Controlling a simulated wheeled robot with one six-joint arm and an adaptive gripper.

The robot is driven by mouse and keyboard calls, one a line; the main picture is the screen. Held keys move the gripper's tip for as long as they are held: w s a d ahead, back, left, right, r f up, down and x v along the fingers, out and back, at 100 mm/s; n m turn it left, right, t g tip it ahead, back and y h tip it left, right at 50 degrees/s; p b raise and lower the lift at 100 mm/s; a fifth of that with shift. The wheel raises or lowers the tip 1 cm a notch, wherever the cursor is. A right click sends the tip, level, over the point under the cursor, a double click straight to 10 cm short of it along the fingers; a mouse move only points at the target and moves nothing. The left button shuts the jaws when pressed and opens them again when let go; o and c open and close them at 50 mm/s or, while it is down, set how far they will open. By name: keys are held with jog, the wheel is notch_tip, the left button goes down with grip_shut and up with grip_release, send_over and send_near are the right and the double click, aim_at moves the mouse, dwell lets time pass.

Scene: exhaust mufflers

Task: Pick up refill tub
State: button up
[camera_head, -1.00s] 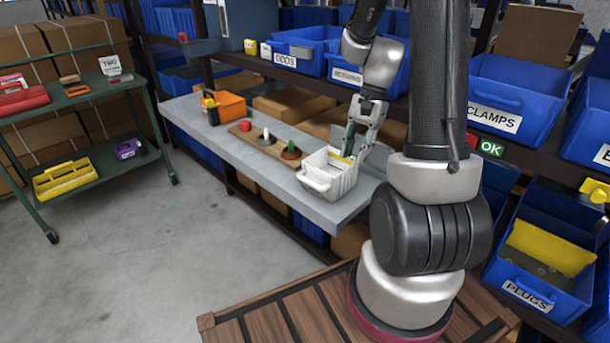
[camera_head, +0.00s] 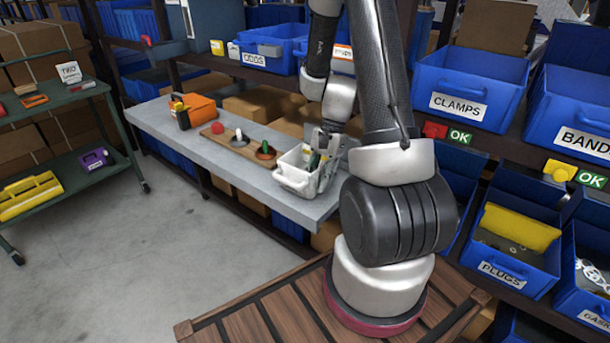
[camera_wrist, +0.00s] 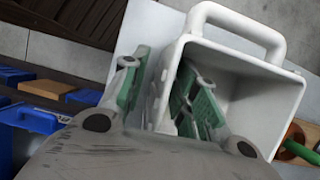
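The refill tub, which I take to be the white tub with a loop handle (camera_head: 292,179), stands on the grey bench at its near right end. In the wrist view the tub (camera_wrist: 262,93) is tilted in the picture and its inside looks empty apart from my finger. My gripper (camera_head: 322,160) is down at the tub's right side. In the wrist view my gripper (camera_wrist: 162,82) straddles one side wall, one green-padded finger outside and the other inside. Whether both pads press on the wall is not clear.
On the grey bench (camera_head: 190,155), a wooden board (camera_head: 225,143) with red, white and green-topped pieces lies left of the tub. An orange toolbox (camera_head: 200,107) stands farther left. Blue bins and a dark shelf are behind. Open floor (camera_head: 150,260) lies in front.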

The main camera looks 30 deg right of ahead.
jog(key=shift+f, duration=0.25)
dwell(0.3)
grip_shut()
